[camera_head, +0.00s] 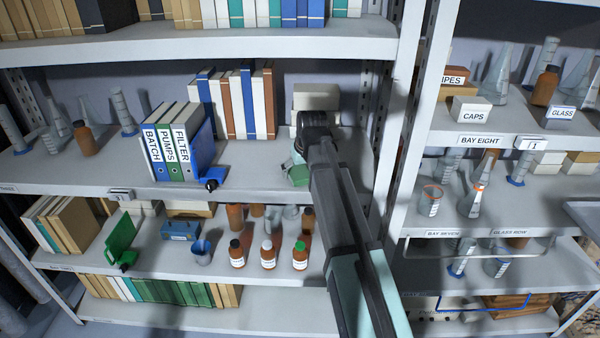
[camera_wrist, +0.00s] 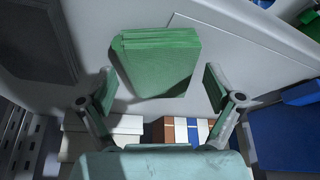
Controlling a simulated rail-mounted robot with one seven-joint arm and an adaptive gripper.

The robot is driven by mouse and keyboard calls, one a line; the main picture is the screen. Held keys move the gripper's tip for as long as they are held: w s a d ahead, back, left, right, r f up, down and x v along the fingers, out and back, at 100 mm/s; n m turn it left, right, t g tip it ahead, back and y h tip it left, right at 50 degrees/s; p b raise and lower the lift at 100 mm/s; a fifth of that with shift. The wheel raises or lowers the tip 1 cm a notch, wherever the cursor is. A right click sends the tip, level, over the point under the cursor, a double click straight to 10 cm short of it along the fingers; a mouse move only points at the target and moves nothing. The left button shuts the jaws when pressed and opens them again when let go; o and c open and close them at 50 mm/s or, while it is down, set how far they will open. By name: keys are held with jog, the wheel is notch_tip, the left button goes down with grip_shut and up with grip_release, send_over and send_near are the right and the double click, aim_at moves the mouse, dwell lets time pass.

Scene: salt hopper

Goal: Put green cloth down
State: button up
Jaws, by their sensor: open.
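The green cloth (camera_wrist: 160,62) is a folded, layered pad lying on the pale shelf board in the wrist view. In the head view the cloth (camera_head: 297,176) shows at the front part of the middle shelf (camera_head: 258,184), partly hidden by my arm. My gripper (camera_wrist: 159,86) is open, with one finger on each side of the cloth and a visible gap at both sides. In the head view my gripper (camera_head: 298,158) is mostly hidden behind my own wrist.
A white box (camera_head: 316,97) stands behind my wrist. Left of the cloth are a blue object with a black part (camera_head: 212,178), labelled binders (camera_head: 172,150) and a row of books (camera_head: 236,105). A shelf upright (camera_head: 402,120) stands to the right. Bottles (camera_head: 268,253) stand on the shelf below.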

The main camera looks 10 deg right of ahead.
jog(key=b+v, duration=0.2)
jog(key=v, duration=0.9)
jog(key=shift+r, duration=0.25)
jog(key=shift+s+f, duration=0.1)
